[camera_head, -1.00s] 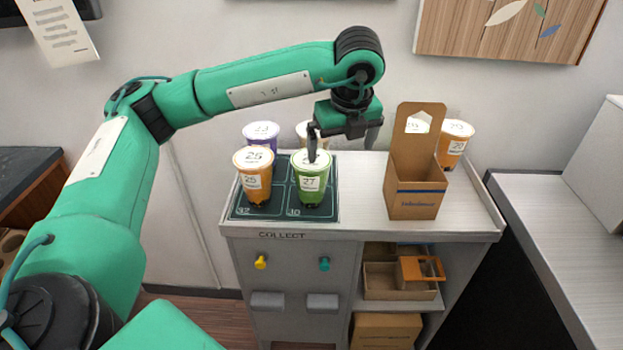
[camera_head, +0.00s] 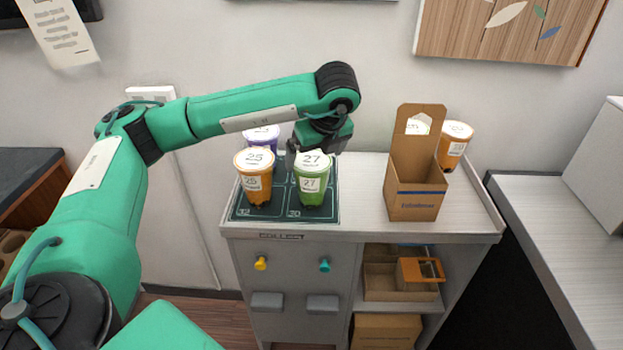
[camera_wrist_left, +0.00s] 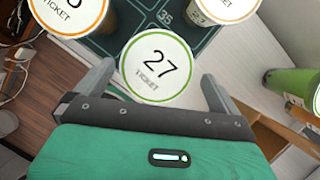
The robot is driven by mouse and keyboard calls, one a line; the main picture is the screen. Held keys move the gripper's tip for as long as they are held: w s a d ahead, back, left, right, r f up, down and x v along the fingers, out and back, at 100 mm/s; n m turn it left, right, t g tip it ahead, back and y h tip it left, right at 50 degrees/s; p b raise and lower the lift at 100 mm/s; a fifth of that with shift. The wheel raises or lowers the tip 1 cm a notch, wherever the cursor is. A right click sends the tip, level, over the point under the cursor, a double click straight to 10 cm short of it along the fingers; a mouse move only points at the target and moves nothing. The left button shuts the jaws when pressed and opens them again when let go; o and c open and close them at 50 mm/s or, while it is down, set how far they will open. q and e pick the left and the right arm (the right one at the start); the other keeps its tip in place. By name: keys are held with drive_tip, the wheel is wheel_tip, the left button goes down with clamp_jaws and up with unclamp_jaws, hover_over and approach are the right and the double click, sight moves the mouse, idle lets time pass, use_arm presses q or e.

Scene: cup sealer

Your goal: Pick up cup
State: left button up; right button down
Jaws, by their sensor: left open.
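In the left wrist view, the open left gripper (camera_wrist_left: 156,80) has one finger on each side of the cup's white lid (camera_wrist_left: 158,66). Whether the fingers touch the cup I cannot tell. An orange cup (camera_head: 254,182) labelled 25 is on its left. My right gripper is out of view.
A purple cup (camera_head: 262,138) stands at the back left of the tray. Another lidded cup (camera_wrist_left: 222,8) shows in the left wrist view. An open cardboard carrier (camera_head: 415,195) and an orange cup (camera_head: 452,150) are to the right. Counter between tray and carrier is clear.

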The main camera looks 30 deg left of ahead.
sight(311, 160)
use_arm(q)
drive_tip(key=shift+a+f+p, duration=0.25)
drive_tip(key=shift+f+p, duration=0.05)
drive_tip(key=p+x, duration=0.1)
drive_tip(key=x, duration=0.2)
drive_tip(key=shift+a+f, duration=0.25)
drive_tip(key=shift+f, duration=0.3)
drive_tip(key=c, duration=1.2)
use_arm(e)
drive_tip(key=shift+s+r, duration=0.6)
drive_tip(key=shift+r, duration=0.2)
